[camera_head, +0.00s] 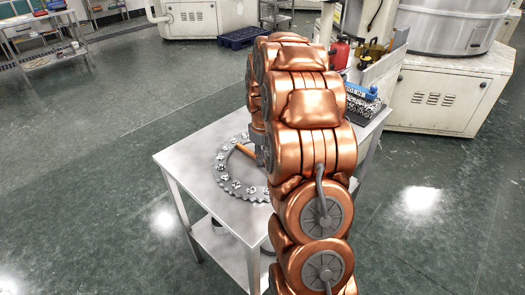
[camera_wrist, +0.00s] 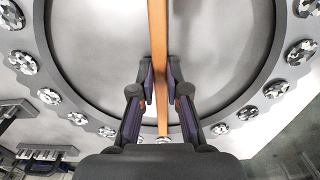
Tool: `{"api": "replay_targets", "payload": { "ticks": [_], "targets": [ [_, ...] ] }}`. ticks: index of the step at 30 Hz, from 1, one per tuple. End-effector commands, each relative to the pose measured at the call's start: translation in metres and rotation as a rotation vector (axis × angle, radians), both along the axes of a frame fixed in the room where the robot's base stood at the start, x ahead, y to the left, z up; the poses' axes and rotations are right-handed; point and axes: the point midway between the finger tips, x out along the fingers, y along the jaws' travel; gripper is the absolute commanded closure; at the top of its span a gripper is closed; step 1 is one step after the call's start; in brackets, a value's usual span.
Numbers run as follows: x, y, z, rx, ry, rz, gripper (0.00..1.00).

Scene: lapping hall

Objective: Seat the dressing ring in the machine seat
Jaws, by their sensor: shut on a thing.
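The dressing ring (camera_head: 237,187) is a grey toothed ring with round speckled pads. It lies flat on a metal table, its right part hidden by my arm. It also shows in the wrist view (camera_wrist: 48,96), around my gripper. An orange-brown bar (camera_wrist: 157,35) runs across the ring's opening; the bar's left part shows in the head view (camera_head: 245,150). My gripper (camera_wrist: 160,82) is shut on this bar, one finger on each side. In the head view my arm mostly hides the gripper. I cannot make out the machine seat in either view.
The table top (camera_head: 190,158) is bare at its left corner. A blue-topped box (camera_head: 362,92) and a red bottle (camera_head: 340,53) stand beyond my arm. A cream machine (camera_head: 437,98) with a round metal drum stands at right.

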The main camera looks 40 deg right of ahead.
Motion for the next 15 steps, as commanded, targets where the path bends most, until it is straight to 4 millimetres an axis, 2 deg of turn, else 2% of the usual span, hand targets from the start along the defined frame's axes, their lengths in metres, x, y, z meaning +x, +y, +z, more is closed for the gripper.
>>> {"api": "replay_targets", "payload": {
  "ticks": [10,11,15],
  "targets": [
    [0.0007,-0.0004,-0.0009,-0.002,-0.003,0.000,1.00],
    [0.0007,-0.0004,-0.0017,-0.002,-0.003,0.000,0.85],
    [0.0004,-0.0003,-0.0012,-0.002,-0.003,-0.001,0.70]
  ]
}}
